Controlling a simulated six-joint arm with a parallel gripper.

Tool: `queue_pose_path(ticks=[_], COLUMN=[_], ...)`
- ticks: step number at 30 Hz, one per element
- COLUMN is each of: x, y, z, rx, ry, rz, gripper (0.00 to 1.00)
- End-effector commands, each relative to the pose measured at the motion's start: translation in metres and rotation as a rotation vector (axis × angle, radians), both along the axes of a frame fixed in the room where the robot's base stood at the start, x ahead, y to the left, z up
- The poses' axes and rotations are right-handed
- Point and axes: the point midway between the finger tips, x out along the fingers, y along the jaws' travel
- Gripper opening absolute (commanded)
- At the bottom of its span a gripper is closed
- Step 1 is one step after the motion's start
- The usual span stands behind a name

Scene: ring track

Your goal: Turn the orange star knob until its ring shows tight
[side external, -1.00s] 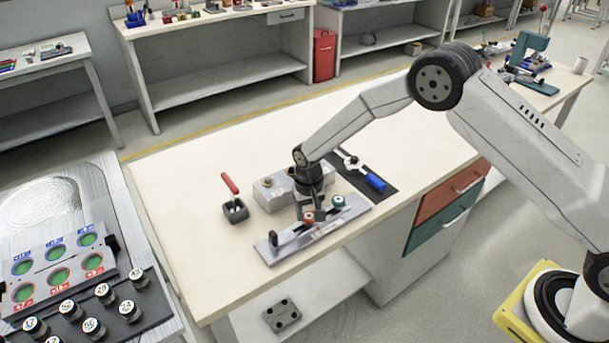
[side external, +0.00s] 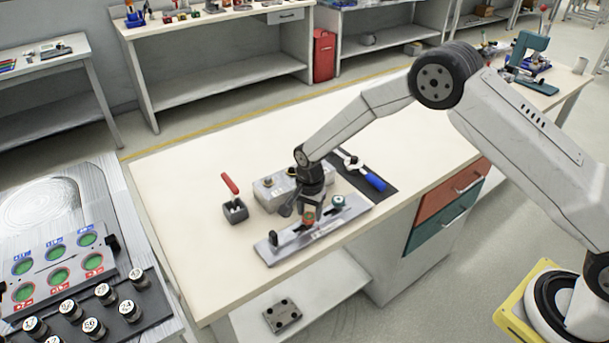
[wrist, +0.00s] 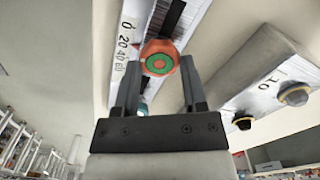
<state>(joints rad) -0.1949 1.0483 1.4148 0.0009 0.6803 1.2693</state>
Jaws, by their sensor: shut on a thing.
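The orange star knob (side external: 309,217) stands on a long metal plate (side external: 287,247) near the front edge of the bench. In the wrist view the knob (wrist: 147,49) shows a green ring around a small orange centre. My gripper (wrist: 159,66) is shut on the knob, with one finger on each side of it. In the side view my gripper (side external: 309,214) comes down to the knob from above and partly hides it. A printed scale on the plate (wrist: 123,47) shows beside the knob in the wrist view.
A teal knob (side external: 338,201) sits on the same plate, to the right. Behind is a grey box (side external: 268,196) with small knobs. A red-handled lever (side external: 231,185) stands left, and a blue-handled tool (side external: 374,182) lies right on a dark mat. The bench's left part is clear.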

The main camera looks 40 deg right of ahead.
Motion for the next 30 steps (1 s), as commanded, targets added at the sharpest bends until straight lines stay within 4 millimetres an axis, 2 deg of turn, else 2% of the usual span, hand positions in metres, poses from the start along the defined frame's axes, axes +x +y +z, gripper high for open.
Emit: queue_pose_path(ticks=[1, 17, 18, 21, 30], x=[0.0042, 0.0043, 0.0043, 0.0034, 0.0014], y=[-0.0015, -0.0021, -0.0021, -0.0019, -0.0009], z=[0.0049, 0.0049, 0.0049, 0.0038, 0.0018], rx=[0.0, 0.0, 0.0, 0.0, 0.0], ry=[-0.011, -0.013, -0.013, -0.009, -0.004], rz=[-0.015, -0.049, -0.049, -0.049, -0.047], gripper=[0.0, 0.0, 0.6, 0.9, 0.9])
